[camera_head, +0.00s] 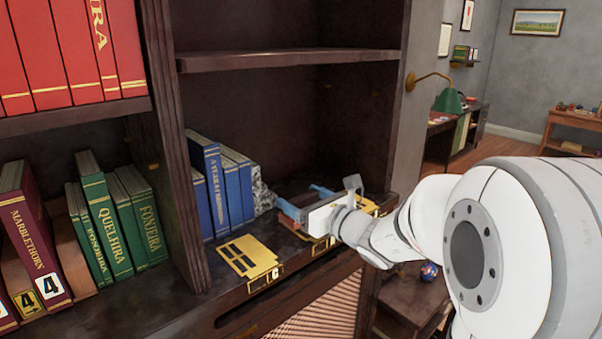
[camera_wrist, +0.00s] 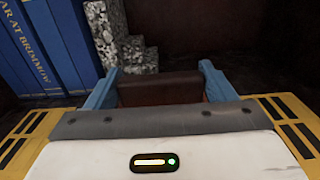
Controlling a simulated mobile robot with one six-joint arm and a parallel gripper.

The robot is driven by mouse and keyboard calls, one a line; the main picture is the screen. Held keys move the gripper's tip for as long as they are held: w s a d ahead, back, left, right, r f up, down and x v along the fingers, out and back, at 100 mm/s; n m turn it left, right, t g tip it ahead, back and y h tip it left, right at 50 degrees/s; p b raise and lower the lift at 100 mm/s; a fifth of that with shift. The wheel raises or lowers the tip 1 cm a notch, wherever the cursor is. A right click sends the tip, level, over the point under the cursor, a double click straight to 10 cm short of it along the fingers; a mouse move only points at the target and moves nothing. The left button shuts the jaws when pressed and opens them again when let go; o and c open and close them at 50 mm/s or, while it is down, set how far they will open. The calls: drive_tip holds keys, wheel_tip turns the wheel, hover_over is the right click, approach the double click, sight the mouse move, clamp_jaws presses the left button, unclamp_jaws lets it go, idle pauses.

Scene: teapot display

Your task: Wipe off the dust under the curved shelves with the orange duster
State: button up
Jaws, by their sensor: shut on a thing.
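My gripper (camera_head: 305,198) reaches into the middle bay of a dark wooden bookcase, low over its shelf board. In the wrist view its two blue fingers (camera_wrist: 158,88) are shut on a brown block-like thing (camera_wrist: 160,90), perhaps a book, which spans the gap between them. Its far side is hidden. I see no orange duster, no curved shelves and no clear dust in either view.
Blue books (camera_head: 222,185) and a grey stone bookend (camera_head: 262,190) stand just left of my gripper. A yellow slotted plate (camera_head: 250,258) lies at the shelf's front. A shelf board (camera_head: 285,60) runs above.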

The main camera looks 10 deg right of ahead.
drive_tip(key=shift+s+a+f, duration=0.1)
drive_tip(key=shift+s+a, duration=0.15)
drive_tip(key=shift+a, duration=0.15)
drive_tip(key=shift+d+r+p, duration=0.1)
drive_tip(key=shift+r+p, duration=2.15)
drive_tip(key=shift+r, duration=1.95)
